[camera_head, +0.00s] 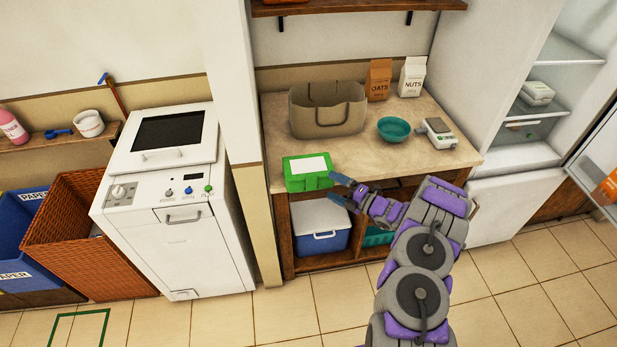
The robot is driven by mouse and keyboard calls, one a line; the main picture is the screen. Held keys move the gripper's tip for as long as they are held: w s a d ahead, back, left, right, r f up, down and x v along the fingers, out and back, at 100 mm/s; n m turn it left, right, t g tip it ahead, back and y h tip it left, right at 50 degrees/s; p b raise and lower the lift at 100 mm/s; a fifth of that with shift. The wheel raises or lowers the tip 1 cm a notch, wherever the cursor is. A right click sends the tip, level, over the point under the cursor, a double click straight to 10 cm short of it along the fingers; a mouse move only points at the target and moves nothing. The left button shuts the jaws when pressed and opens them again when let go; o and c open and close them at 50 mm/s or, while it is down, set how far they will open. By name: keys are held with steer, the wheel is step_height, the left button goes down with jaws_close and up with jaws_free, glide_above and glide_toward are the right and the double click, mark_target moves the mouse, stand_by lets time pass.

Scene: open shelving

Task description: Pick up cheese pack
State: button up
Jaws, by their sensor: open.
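No pack is readably marked as cheese. A green box with a blank white top (307,171) lies at the front left corner of the counter. A small pale pack with some green (537,93) lies on a shelf inside the open fridge; I cannot tell whether either one is the cheese pack. My gripper (333,187) is open and empty, with its fingers pointing left. It is at the counter's front edge, just right of and slightly below the green box in the picture. I cannot tell whether a finger touches the box.
The counter (370,150) also holds a beige basket (328,112), oats (378,80) and nuts (412,77) packs, a teal bowl (393,129) and a scale (437,133). A blue-and-white cooler (321,228) stands below. A white machine (170,210) is left; floor in front is clear.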

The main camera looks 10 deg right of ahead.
mark_target(324, 183)
steer(key=b+x, duration=0.1)
steer(key=x, duration=0.3)
steer(key=shift+a, duration=0.35)
steer(key=c, duration=1.1)
